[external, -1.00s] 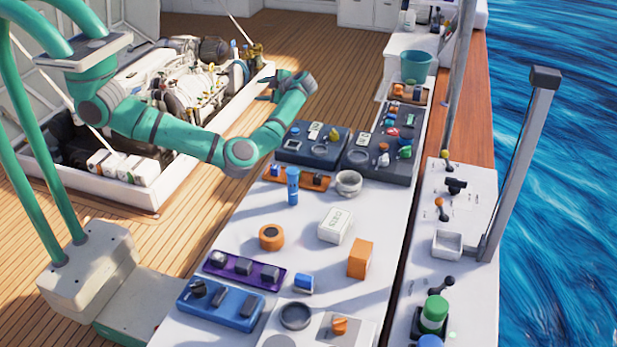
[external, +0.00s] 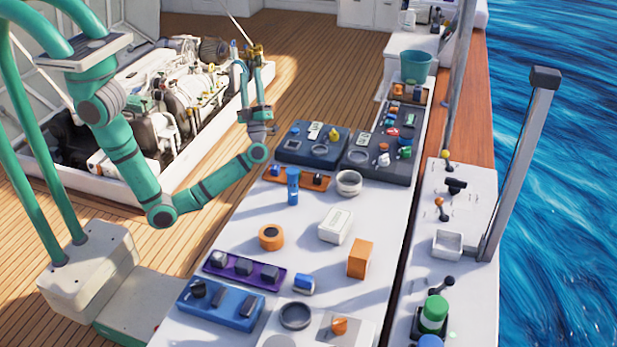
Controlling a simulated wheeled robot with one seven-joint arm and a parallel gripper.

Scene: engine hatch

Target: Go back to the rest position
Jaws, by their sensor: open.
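My gripper (external: 254,78) is in the external view, right of the middle of the picture's left half, over the gap between the engine hatch (external: 190,185) and the long white bench (external: 215,340). Its two fingers are apart and point up and away in the picture. I see nothing held between them. A brass-coloured fitting (external: 256,50) at the engine's far end shows just beyond the fingertips; I cannot tell the distance between them. My arm bends low at the elbow, over the deck.
The engine (external: 180,95) sits in the open hatch at left. The bench carries dark trays (external: 312,158), a blue cylinder (external: 293,187), an orange box (external: 360,259), a white box (external: 335,225) and a purple tray (external: 243,283). Wooden deck (external: 320,65) is clear behind my gripper.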

